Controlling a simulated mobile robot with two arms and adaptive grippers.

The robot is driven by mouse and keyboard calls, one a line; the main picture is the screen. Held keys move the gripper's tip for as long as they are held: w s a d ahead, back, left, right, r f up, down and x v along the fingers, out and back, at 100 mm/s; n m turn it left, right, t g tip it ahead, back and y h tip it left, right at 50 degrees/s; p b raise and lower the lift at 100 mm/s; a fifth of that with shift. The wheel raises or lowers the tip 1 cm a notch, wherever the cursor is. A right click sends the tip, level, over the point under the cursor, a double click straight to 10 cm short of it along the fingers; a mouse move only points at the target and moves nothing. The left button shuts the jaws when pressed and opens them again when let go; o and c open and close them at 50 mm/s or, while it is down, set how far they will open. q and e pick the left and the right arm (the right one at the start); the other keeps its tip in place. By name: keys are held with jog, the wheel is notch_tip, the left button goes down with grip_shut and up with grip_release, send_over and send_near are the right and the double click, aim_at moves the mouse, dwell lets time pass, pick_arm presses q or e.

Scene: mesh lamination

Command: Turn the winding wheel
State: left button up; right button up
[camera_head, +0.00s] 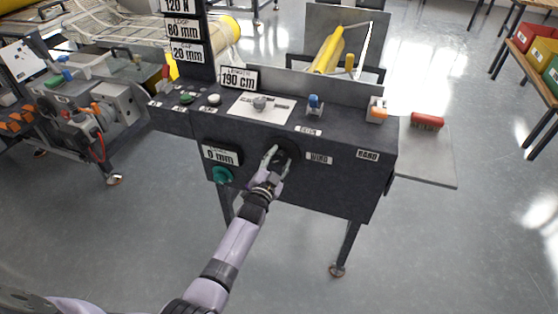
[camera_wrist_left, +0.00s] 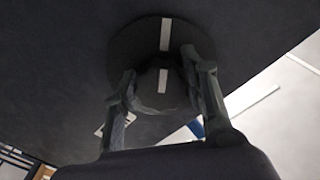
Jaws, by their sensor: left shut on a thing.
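The winding wheel (camera_head: 288,152) is a black round knob on the front face of the dark machine, beside the "WIND" label. In the left wrist view the wheel (camera_wrist_left: 122,45) is a dark disc with a white stripe and a smaller raised hub. My left gripper (camera_head: 270,160) is at the wheel, and in the left wrist view its two fingers (camera_wrist_left: 160,75) stand on either side of the hub, shut on it. The fingers and hand hide part of the wheel in the head view. My right gripper is not in view.
A green knob (camera_head: 222,175) sits left of the wheel under a "0 mm" display (camera_head: 221,154). A red brush (camera_head: 427,120) lies on the side shelf (camera_head: 430,160).

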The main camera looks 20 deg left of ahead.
pick_arm(q)
jog(key=shift+s+f+m, duration=0.1)
jog(key=shift+f+m, duration=0.1)
jog(key=shift+m, duration=0.4)
jog(key=o, duration=1.2)
jog(key=shift+r, duration=0.15)
jog(key=s, duration=1.2)
jog(key=shift+a, duration=0.2)
